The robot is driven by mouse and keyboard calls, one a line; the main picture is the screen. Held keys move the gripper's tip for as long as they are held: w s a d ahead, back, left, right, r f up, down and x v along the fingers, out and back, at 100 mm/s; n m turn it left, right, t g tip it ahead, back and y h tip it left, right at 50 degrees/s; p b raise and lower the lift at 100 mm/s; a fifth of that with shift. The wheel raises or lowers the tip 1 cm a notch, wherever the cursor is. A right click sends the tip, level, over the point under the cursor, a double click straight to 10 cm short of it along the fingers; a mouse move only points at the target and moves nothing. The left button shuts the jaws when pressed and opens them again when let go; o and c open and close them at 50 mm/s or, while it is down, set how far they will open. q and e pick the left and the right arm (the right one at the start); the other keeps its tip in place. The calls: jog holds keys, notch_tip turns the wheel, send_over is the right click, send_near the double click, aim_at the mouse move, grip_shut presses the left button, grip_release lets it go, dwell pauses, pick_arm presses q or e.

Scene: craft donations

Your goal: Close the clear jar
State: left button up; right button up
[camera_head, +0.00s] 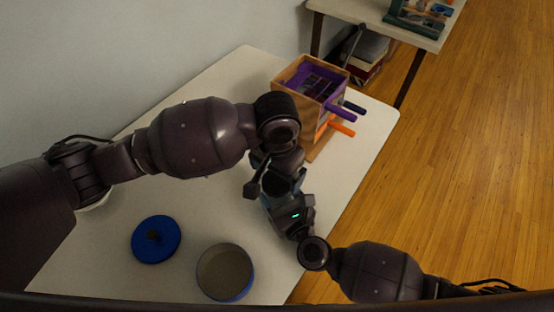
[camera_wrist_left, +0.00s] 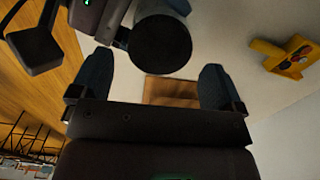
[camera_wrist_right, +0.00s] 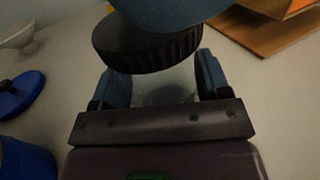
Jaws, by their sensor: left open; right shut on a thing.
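The clear jar (camera_wrist_right: 168,94) shows between my right gripper's fingers (camera_wrist_right: 155,82) in the right wrist view, and that gripper is shut on it. A black lid (camera_wrist_right: 150,48) with a ribbed rim sits at the jar's top; I cannot tell whether it is seated. The lid's flat dark face (camera_wrist_left: 161,44) also shows in the left wrist view. My left gripper (camera_wrist_left: 155,78) is open, with the lid just beyond and between its fingertips. A blurred blue part covers the lid's upper side in the right wrist view. In the head view my arms hide the jar.
A blue lid (camera_head: 156,240) and an open blue canister (camera_head: 226,274) stand on the pale table (camera_head: 185,206). A wooden box (camera_head: 294,80) with purple and orange handles stands at the back right. A yellow item (camera_wrist_left: 284,58) lies nearby. My arms cross over the table's middle.

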pick_arm(q)
jog(key=shift+f, duration=1.45)
jog(key=shift+c, duration=0.2)
jog(key=c, duration=0.9)
jog(key=m, duration=0.8)
jog(key=o, duration=1.1)
jog(key=shift+c, duration=0.2)
notch_tip(320, 180, up, 12)
